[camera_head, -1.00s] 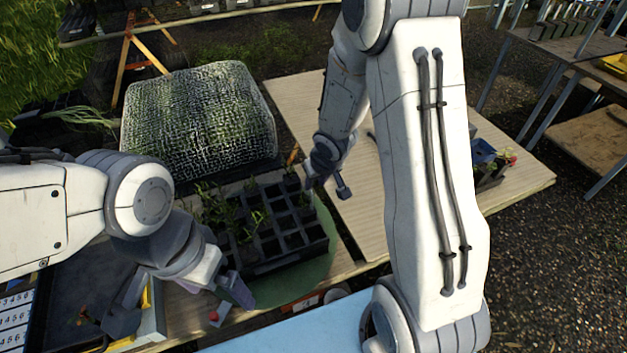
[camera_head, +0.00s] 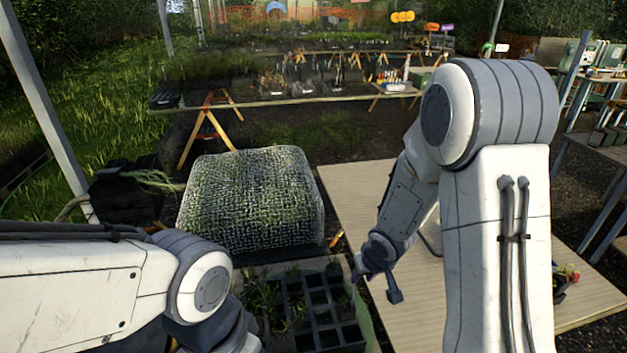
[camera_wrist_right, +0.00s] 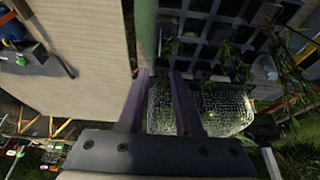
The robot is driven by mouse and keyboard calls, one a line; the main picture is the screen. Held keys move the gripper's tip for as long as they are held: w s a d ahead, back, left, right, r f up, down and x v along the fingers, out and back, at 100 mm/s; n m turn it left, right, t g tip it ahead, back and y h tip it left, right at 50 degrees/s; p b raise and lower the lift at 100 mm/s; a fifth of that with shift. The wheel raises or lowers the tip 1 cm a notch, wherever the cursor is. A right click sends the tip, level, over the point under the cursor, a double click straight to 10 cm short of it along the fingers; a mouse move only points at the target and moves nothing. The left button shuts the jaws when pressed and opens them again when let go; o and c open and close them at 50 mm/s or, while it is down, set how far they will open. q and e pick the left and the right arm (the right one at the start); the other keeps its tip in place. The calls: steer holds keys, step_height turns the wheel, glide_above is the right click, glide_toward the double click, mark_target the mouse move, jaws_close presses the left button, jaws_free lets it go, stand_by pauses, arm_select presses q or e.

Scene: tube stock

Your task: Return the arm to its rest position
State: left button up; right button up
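My right arm comes down the right side of the head view. Its gripper (camera_head: 375,290) hangs by the right edge of a black cell tray (camera_head: 322,340) with green seedlings. In the right wrist view the two fingers (camera_wrist_right: 160,75) stand apart with nothing between them, so it is open and empty. My left arm (camera_head: 200,288) comes in from the left. Its gripper is cut off below the bottom edge of the head view.
A rounded mesh-covered mound (camera_head: 250,205) stands behind the tray. A pale wooden tabletop (camera_head: 345,195) lies to the right, mostly clear, with a small box of plants (camera_head: 566,280) at its right end. Long benches with plants (camera_head: 290,99) stand farther back.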

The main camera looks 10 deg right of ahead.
arm_select(q)
step_height(320, 180, down, 8)
steer(key=b, duration=0.7)
steer(key=shift+b, duration=0.4)
steer(key=shift+c, duration=0.3)
arm_select(e)
steer(key=s+a+r+n+g, duration=0.1)
steer(key=s+a+r+n, duration=0.1)
steer(key=s+a, duration=0.3)
steer(key=s+a+r+n+g, duration=0.1)
steer(key=s+a, duration=0.4)
steer(key=s, duration=0.6)
steer(key=s+a+r+n+g, duration=0.2)
steer(key=s+a+n, duration=0.2)
steer(key=s, duration=0.4)
steer(key=shift+s+a+r+y, duration=0.3)
steer(key=shift+a+y, duration=0.1)
steer(key=shift+a, duration=0.45)
